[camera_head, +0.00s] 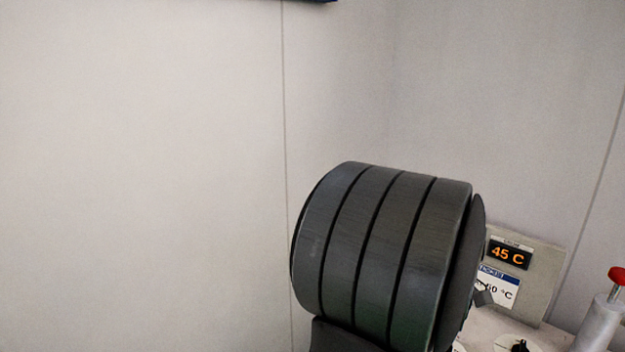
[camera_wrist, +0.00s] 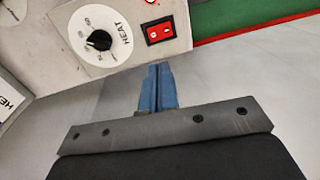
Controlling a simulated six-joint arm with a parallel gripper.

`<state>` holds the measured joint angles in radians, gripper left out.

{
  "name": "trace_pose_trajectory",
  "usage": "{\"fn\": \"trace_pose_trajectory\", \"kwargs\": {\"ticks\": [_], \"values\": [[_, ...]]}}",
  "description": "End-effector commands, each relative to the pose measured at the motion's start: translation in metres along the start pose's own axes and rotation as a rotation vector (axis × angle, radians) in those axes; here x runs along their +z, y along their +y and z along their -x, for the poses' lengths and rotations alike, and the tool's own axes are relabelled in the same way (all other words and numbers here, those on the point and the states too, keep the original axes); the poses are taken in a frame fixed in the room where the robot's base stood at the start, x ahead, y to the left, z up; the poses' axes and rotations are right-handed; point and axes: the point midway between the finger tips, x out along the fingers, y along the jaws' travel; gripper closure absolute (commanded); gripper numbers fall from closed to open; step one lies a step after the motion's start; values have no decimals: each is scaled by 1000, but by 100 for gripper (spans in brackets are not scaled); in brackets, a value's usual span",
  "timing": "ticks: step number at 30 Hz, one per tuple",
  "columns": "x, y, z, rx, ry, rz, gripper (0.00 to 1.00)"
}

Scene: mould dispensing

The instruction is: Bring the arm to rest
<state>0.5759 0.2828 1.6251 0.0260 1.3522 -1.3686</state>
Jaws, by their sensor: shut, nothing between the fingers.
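My gripper (camera_wrist: 158,75) shows in the wrist view with its two blue fingers together and nothing between them. Its fingertips are just in front of a pale control panel (camera_wrist: 60,45); I cannot tell whether they touch it. In the head view a large dark ribbed cylinder, which looks like part of my arm, fills the lower middle and hides what lies behind it. The gripper's fingers cannot be made out there.
The panel carries a HEAT dial (camera_wrist: 100,38) and a red rocker switch (camera_wrist: 160,30). A green surface (camera_wrist: 250,14) with a red edge lies at upper right. A display (camera_head: 509,254) reads 45 C above a label (camera_head: 497,287). A red-topped grey post (camera_head: 602,322) stands right. Plain wall fills the left.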

Motion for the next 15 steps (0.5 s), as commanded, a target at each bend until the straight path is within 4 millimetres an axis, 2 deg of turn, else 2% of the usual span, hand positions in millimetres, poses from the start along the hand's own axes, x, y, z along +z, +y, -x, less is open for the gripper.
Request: {"fn": "trace_pose_trajectory", "kwargs": {"ticks": [3, 6, 15], "values": [[0, 0, 17, 1, 0, 0, 100], [0, 0, 27, 1, 0, 0, 100], [0, 0, 33, -1, 0, 0, 100]]}}
